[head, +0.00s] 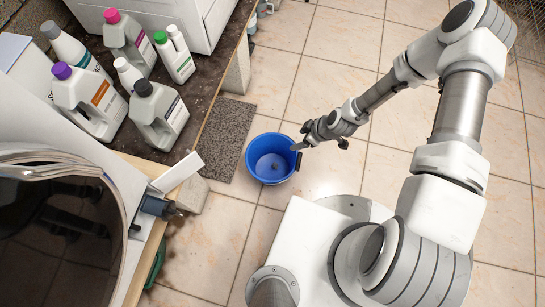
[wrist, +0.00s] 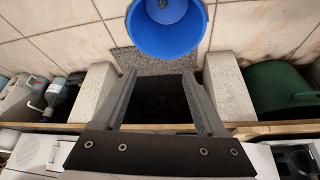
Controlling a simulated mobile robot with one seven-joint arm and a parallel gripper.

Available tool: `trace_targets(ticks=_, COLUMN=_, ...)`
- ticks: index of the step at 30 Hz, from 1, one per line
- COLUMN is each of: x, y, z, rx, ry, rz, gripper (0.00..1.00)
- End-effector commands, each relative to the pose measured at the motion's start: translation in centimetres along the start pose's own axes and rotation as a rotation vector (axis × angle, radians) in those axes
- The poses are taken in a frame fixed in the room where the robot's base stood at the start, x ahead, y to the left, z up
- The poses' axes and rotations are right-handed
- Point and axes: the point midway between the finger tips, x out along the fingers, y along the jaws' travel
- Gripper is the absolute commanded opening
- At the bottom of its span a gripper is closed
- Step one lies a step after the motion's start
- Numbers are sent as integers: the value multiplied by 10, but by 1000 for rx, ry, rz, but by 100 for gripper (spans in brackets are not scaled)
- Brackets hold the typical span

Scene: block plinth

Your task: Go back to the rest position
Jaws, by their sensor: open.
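My gripper (head: 320,144) is held out in front of my base, beside the rim of the blue bucket (head: 256,152) in the head view. In the wrist view my gripper (wrist: 160,77) shows its two fingers spread apart, with nothing between them. The blue bucket (wrist: 172,45) is beyond the fingertips there, at the top edge. A small greyish thing (wrist: 166,10) is inside the bucket; I cannot tell what it is.
A counter (head: 190,120) with several bottles, such as a purple-capped one (head: 88,98), runs along the left. Pale blocks (wrist: 228,88) stand under it. A grey mat (head: 228,135) lies beside the bucket. Tiled floor (head: 330,50) is clear at the back.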

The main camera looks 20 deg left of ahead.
Motion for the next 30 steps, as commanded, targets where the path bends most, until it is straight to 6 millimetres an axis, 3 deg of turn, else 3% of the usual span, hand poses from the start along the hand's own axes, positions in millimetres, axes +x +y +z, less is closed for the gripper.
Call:
trace_targets(ticks=10, x=0, y=0, z=0, rx=0, ry=0, rz=0, gripper=74)
trace_targets(ticks=14, x=-10, y=9, z=0, rx=5, ry=-12, rz=8, gripper=74)
trace_targets(ticks=20, x=-59, y=43, z=-2, rx=51, ry=-68, rz=47, gripper=74)
trace_targets(ticks=30, x=-169, y=90, z=-7, rx=193, ry=-173, rz=145, gripper=74)
